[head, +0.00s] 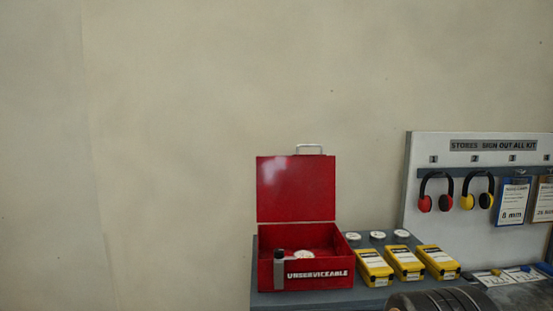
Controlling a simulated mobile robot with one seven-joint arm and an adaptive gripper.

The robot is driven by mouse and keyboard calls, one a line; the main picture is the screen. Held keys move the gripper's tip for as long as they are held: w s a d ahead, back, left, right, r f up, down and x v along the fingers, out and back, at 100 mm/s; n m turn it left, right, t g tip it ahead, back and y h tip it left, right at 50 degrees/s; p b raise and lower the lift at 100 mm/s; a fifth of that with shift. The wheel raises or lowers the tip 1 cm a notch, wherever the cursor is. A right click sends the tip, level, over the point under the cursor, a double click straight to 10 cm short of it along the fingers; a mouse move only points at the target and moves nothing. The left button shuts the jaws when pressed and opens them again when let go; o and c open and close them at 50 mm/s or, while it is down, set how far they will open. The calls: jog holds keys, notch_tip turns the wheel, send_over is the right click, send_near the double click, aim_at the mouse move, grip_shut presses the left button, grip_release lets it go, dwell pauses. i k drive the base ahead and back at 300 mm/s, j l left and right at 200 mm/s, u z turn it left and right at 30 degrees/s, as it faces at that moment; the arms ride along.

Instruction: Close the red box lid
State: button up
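The red box (305,258) stands on a grey bench, with "UNSERVICEABLE" lettered in white on its front. Its red lid (296,190) is open and stands about upright at the back edge. A silver handle (309,147) shows at the lid's top edge. Small white-topped round items (303,254) lie inside the box, partly hidden by the front wall.
Several yellow cases (405,265) and round white-topped items (357,238) stand right of the box on the bench (310,300). A grey board (470,215) holds ear defenders (436,193) and tags. A dark rounded object (440,300) is at the lower right. The wall to the left is bare.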

aim_at(297, 188)
jog(key=k+z, duration=0.2)
jog(key=z, duration=0.15)
jog(key=k+l+z, duration=0.1)
jog(key=z, duration=0.25)
jog(key=j+z, duration=0.15)
jog(key=z, duration=0.25)
jog(key=j+z, duration=0.15)
jog(key=z, duration=0.25)
jog(key=i+j, duration=0.1)
jog(key=j, duration=0.95)
jog(key=i+j, duration=0.1)
jog(key=j, duration=2.05)
jog(key=j+z, duration=0.2)
jog(key=j, duration=0.25)
jog(key=k+j+z, duration=0.2)
jog(key=j, duration=0.25)
jog(key=j+z, duration=0.25)
jog(key=j, duration=0.2)
